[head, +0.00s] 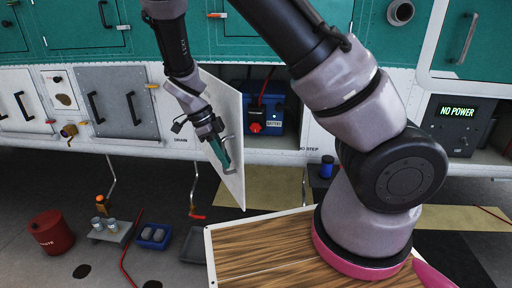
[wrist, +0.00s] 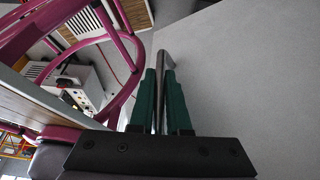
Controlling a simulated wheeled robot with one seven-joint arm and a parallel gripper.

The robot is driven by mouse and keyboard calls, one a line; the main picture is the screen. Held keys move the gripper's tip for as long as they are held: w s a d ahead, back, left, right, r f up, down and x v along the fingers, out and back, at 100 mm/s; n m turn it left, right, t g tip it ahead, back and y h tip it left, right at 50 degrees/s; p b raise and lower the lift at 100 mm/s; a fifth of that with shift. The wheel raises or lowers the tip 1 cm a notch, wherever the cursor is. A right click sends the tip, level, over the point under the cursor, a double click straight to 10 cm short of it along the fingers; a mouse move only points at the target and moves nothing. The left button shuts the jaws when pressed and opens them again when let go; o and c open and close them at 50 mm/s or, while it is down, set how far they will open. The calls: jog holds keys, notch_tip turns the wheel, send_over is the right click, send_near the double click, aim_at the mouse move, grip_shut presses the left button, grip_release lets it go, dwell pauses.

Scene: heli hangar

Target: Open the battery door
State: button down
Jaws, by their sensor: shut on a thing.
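The battery door (head: 224,126) is a light grey panel that stands swung outward from the white lower hull in the head view. Behind it the open bay shows a blue battery (head: 262,112) with a red connector on its front. My gripper (head: 221,158) is at the door's outer face, shut on its metal handle (head: 229,170). In the wrist view the green fingers (wrist: 161,98) close on both sides of the handle bar (wrist: 162,62), and the door's grey face (wrist: 245,75) fills the right. The door's hinge is hidden.
A grey closed panel (head: 118,103) with two black handles is left of the bay. A "NO POWER" display (head: 457,111) sits at right. A red canister (head: 51,232), blue tray (head: 154,236) and red cable (head: 126,255) lie on the floor at left.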

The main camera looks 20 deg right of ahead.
jog(key=w+a+m+g+y, duration=0.1)
jog(key=a+m, duration=0.4)
jog(key=a, duration=1.4)
jog(key=shift+g, duration=0.4)
jog(key=shift+w, duration=0.1)
jog(key=c, duration=0.9)
grip_release()
jog(key=v, duration=1)
jog(key=shift+r, duration=0.35)
jog(key=shift+a, duration=0.1)
